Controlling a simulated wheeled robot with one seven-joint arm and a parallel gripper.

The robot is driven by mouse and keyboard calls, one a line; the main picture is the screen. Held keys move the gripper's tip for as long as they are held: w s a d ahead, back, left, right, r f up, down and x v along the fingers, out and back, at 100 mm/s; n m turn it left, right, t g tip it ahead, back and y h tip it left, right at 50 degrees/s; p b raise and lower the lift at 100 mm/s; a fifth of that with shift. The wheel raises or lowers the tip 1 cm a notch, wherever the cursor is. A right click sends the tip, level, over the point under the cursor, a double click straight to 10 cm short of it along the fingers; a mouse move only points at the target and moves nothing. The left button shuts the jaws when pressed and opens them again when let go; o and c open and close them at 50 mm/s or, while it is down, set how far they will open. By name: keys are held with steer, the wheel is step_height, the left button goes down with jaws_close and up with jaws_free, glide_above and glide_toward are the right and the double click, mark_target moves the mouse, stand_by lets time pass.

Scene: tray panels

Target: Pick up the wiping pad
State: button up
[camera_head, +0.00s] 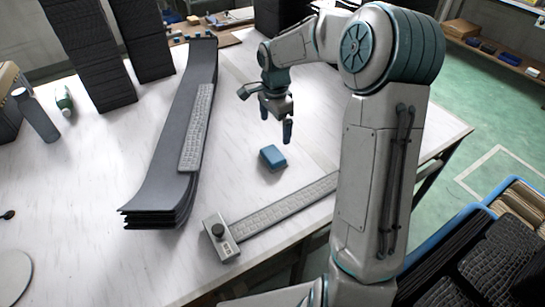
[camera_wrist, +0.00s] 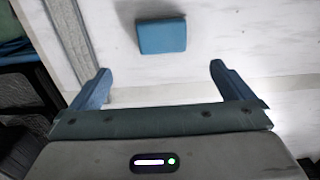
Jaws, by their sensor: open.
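The wiping pad (camera_head: 273,158) is a small blue block lying on the white table, right of the stacked dark panels. It also shows in the wrist view (camera_wrist: 162,36) at the top centre, ahead of the fingertips. My gripper (camera_head: 276,124) is above the table beyond the pad in the head view, apart from it. In the wrist view its two blue fingers (camera_wrist: 160,78) are spread wide with nothing between them.
Curved dark panels (camera_head: 160,190) lie stacked left of the pad, with a grey perforated strip (camera_head: 196,128) on top. A long grey ruler-like bar (camera_head: 285,207) with a knob lies nearer the front edge. Tall black stacks (camera_head: 88,50), a grey bottle (camera_head: 37,115) and a green bottle (camera_head: 64,100) stand at left.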

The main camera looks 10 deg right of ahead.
mark_target(273, 153)
step_height(273, 153, down, 8)
steer(key=shift+r, duration=0.15)
steer(key=shift+w+a+f+p, duration=0.1)
steer(key=shift+a+f+p, duration=0.1)
steer(key=shift+f, duration=1.1)
steer(key=shift+a+f+p, duration=0.1)
steer(key=shift+f+p, duration=0.1)
steer(key=shift+f, duration=1.1)
steer(key=shift+c, duration=0.3)
steer(key=c, duration=0.8)
